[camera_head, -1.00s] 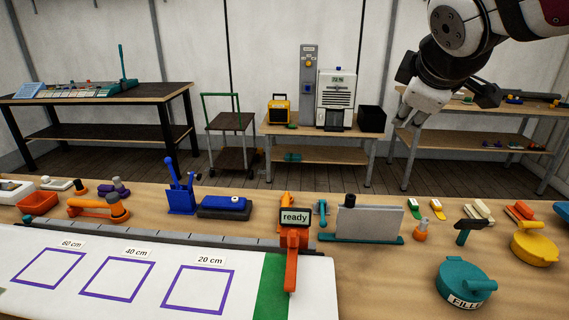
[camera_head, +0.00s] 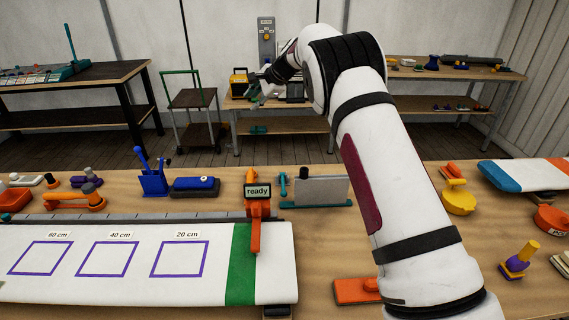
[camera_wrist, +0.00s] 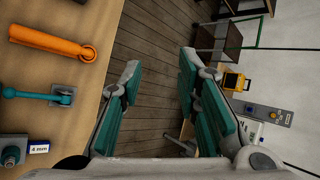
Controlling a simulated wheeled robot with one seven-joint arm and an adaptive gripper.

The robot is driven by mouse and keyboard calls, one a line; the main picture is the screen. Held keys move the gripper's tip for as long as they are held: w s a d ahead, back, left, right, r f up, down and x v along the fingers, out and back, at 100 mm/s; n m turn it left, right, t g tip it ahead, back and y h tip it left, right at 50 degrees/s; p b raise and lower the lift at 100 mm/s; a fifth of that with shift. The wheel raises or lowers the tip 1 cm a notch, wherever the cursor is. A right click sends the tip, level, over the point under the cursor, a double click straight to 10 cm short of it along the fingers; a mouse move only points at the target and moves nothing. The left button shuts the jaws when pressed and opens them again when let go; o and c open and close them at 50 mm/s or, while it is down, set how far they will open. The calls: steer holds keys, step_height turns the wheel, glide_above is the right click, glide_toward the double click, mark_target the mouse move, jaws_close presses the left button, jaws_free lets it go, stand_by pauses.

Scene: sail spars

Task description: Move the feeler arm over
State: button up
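An orange arm (camera_head: 255,228) lies across the green end of the white board (camera_head: 120,288), with a small "ready" display (camera_head: 257,191) at its back. It is probably the feeler arm. An orange bar with a round end (camera_wrist: 50,42) in the wrist view may be the same part; I cannot tell for sure. My gripper (camera_head: 258,93) is held beyond the bench, high and far from the orange arm. In the wrist view my gripper (camera_wrist: 160,62) has its teal fingers wide apart, with nothing between them but floor behind.
A teal stand with a grey plate (camera_head: 322,191) is right of the orange arm. A blue clamp (camera_head: 152,180) and blue box (camera_head: 195,187) are left. My arm hides part of the bench. A teal lever (camera_wrist: 40,95) and "4 mm" label (camera_wrist: 38,149) show at left.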

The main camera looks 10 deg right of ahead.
steer(key=s+d+f+n+g+h+p, duration=0.15)
steer(key=s+f+n+g, duration=0.35)
steer(key=f, duration=0.7)
steer(key=n+g+h+p, duration=0.1)
steer(key=n+g+h, duration=0.25)
steer(key=n, duration=0.45)
glide_above(283, 191)
steer(key=shift+t, duration=0.45)
step_height(283, 191, down, 10)
steer(key=shift+s, duration=0.1)
step_height(283, 191, down, 8)
steer(key=shift+d+r, duration=0.1)
steer(key=c, duration=0.6)
